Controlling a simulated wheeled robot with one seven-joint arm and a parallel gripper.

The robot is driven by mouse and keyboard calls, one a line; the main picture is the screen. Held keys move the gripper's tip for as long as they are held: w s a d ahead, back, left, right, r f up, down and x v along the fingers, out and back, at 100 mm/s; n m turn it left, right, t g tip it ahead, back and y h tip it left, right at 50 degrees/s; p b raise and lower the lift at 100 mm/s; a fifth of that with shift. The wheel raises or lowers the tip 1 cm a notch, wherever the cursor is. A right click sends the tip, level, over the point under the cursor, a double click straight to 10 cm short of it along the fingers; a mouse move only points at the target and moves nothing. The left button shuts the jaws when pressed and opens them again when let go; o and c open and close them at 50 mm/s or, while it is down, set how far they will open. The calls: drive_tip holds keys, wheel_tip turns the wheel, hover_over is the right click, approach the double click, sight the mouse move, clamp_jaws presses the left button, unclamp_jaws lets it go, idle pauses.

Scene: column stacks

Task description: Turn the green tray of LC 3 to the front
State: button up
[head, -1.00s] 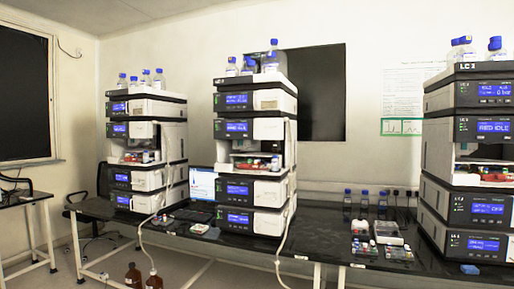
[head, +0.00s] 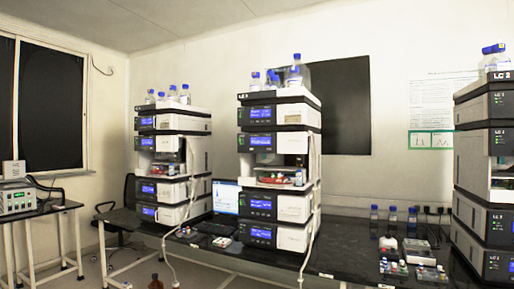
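Three column stacks of instrument modules stand on the black bench. The right stack (head: 484,165) is cut by the picture's edge, and its label looks like LC 2, though the digit is small. The labels of the middle stack (head: 276,115) and left stack (head: 166,120) are too small to read, so I cannot tell which is LC 3. The middle stack's open bay shows a tray (head: 278,179) with small coloured items. The left stack's bay also holds small red and pale items (head: 165,170). I cannot single out a green tray. My gripper is not in view.
A laptop (head: 225,198) sits between the left and middle stacks. Blue-capped bottles (head: 393,216) and vial racks (head: 392,268) occupy the bench (head: 345,247) to the right. A side table (head: 45,211) with a grey device (head: 17,199) stands left. A brown bottle (head: 156,283) is on the floor.

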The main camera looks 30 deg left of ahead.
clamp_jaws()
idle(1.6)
